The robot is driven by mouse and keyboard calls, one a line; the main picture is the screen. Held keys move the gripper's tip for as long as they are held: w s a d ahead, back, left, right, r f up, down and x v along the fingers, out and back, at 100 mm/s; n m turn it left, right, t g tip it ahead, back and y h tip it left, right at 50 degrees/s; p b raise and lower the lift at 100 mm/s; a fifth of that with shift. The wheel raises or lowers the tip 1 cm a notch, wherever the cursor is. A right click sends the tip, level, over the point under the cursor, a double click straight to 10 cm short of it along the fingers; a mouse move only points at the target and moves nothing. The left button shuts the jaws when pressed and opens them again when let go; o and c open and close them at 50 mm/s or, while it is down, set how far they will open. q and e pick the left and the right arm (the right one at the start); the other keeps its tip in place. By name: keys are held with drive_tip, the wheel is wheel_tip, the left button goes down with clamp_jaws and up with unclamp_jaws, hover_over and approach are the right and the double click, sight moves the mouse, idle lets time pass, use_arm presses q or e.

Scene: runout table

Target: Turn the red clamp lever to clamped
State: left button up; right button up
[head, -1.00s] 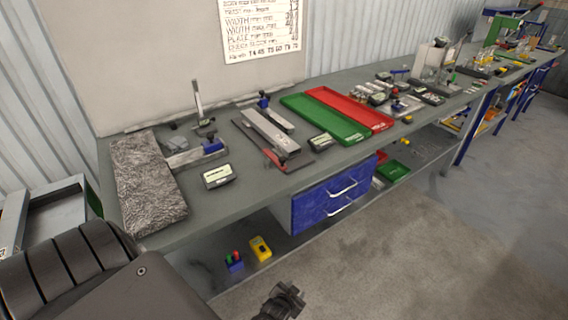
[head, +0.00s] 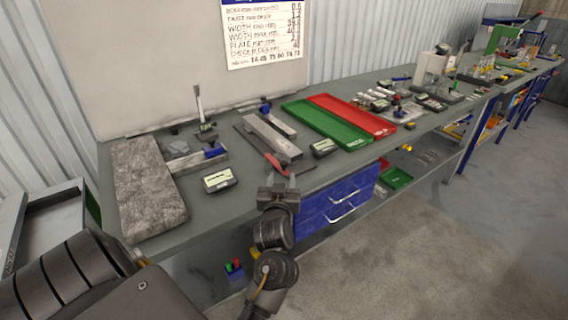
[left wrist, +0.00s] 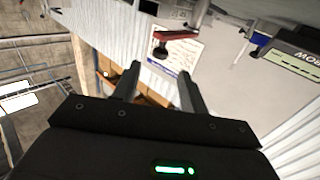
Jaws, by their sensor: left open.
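The red clamp lever (head: 274,163) sits at the near end of a grey metal fixture (head: 272,138) on the bench. It also shows in the left wrist view (left wrist: 176,35), beyond and above the fingertips. My left gripper (head: 280,180) is at the front edge of the bench, just short of the lever and apart from it. In the left wrist view its two fingers (left wrist: 160,78) are spread with nothing between them. The gripper partly covers the near end of the lever area in the head view. My right gripper is not in view.
A black display box (head: 219,180) lies left of the fixture, another (head: 323,147) to its right. Green (head: 325,125) and red (head: 352,116) trays lie further right. A stone slab (head: 148,190) is at the left end. Blue drawers (head: 338,200) hang below the bench edge.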

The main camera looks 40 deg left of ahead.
sight(283, 166)
use_arm(q)
drive_tip(key=p+x, duration=0.1)
drive_tip(key=x, duration=0.7)
drive_tip(key=shift+w+f, duration=0.1)
drive_tip(key=shift+w, duration=0.05)
clamp_jaws()
